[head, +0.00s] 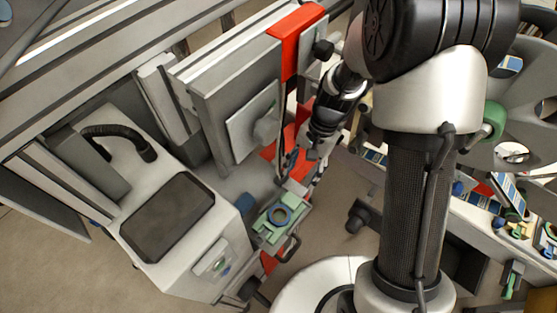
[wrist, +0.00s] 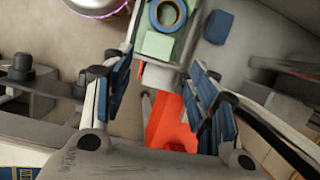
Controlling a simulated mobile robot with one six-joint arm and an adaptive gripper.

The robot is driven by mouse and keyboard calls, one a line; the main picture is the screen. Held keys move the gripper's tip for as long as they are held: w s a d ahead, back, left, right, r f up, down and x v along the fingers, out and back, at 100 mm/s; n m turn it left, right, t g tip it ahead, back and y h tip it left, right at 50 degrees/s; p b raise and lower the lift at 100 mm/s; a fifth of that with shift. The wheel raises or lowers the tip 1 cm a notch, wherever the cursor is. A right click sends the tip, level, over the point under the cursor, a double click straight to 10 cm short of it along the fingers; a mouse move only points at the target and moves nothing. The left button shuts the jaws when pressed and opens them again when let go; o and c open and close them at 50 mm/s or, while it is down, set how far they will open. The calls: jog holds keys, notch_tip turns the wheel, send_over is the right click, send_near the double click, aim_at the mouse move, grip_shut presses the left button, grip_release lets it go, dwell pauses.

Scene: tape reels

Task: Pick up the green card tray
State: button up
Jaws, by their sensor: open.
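The green card tray (head: 265,230) lies on a small grey ledge beside the white machine in the head view. A blue ring-shaped reel (head: 280,215) lies on it. In the wrist view the green tray (wrist: 158,45) shows at the top centre, with the blue reel (wrist: 167,13) at the top edge, where the picture cuts off the rest. My gripper (head: 293,172) is just above and behind the tray in the head view.
A red upright part (wrist: 172,122) of the machine stands below the tray in the wrist view. A dark blue block (wrist: 218,27) sits right of the tray. The white machine (head: 185,255) with a dark screen is left of the tray.

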jog(key=m+g, duration=0.1)
send_near(289, 203)
jog(key=f, duration=0.2)
jog(key=x, duration=0.2)
jog(key=b+x, duration=0.1)
jog(key=x, duration=0.1)
jog(key=b+x, duration=0.1)
jog(key=x, duration=0.2)
jog(key=shift+s+a+r, duration=0.1)
jog(key=shift+s+a, duration=0.1)
jog(key=shift+s, duration=0.05)
jog(key=shift+r, duration=0.1)
jog(key=shift+c, duration=0.5)
jog(key=c, duration=0.8)
